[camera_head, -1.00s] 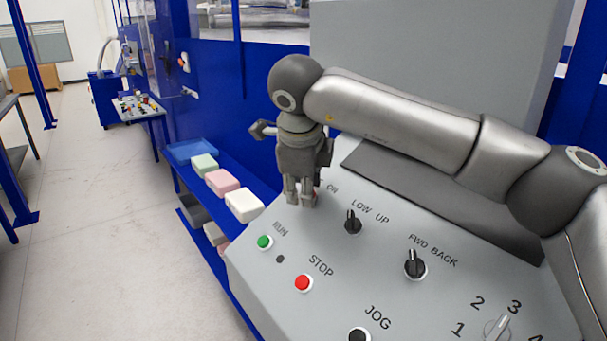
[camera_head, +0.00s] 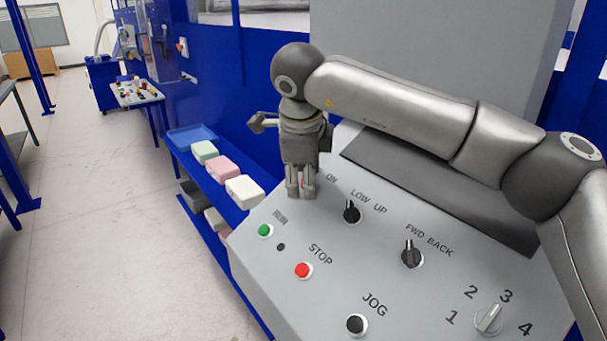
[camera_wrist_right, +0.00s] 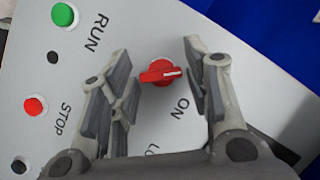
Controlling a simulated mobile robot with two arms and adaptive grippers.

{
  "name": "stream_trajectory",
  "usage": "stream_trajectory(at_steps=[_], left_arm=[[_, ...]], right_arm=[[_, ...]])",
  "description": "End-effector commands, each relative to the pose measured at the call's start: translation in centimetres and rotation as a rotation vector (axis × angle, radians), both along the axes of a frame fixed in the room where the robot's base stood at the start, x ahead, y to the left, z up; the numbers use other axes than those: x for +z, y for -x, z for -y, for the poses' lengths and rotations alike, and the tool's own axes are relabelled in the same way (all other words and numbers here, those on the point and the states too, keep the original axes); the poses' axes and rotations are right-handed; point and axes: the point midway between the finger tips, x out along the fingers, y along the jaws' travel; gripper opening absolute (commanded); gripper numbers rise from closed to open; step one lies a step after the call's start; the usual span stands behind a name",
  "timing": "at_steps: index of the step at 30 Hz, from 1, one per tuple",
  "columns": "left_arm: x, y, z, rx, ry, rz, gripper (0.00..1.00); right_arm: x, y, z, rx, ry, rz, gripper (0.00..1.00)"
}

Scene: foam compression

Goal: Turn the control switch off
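The control switch (camera_wrist_right: 160,72) is a red knob with a white pointer line, beside the "ON" label in the right wrist view. Its pointer lies roughly across the picture there, toward the right finger. My right gripper (camera_wrist_right: 160,85) is open, with one finger on each side of the knob and a visible gap to each. In the head view my right gripper (camera_head: 301,188) points down over the panel's upper left corner and hides most of the switch; a bit of red shows between the fingers. My left gripper is not in view.
The grey control panel (camera_head: 330,290) carries a green RUN button (camera_head: 265,231), a red STOP button (camera_head: 303,270), black LOW/UP (camera_head: 352,212) and FWD/BACK (camera_head: 411,255) knobs, a JOG button (camera_head: 357,324) and a numbered selector (camera_head: 489,318). Foam blocks (camera_head: 222,169) lie on a blue shelf at left.

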Motion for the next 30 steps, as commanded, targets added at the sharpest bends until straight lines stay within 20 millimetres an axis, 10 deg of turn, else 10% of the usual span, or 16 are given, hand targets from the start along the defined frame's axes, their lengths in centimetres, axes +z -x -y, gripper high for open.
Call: stream_trajectory(at_steps=[14,30], left_arm=[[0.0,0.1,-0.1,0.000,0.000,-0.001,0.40],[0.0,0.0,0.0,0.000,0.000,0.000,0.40]], right_arm=[[1.0,0.3,0.0,-0.002,-0.001,0.003,0.55],[10.0,4.2,-0.3,-0.001,0.000,0.002,0.55]])
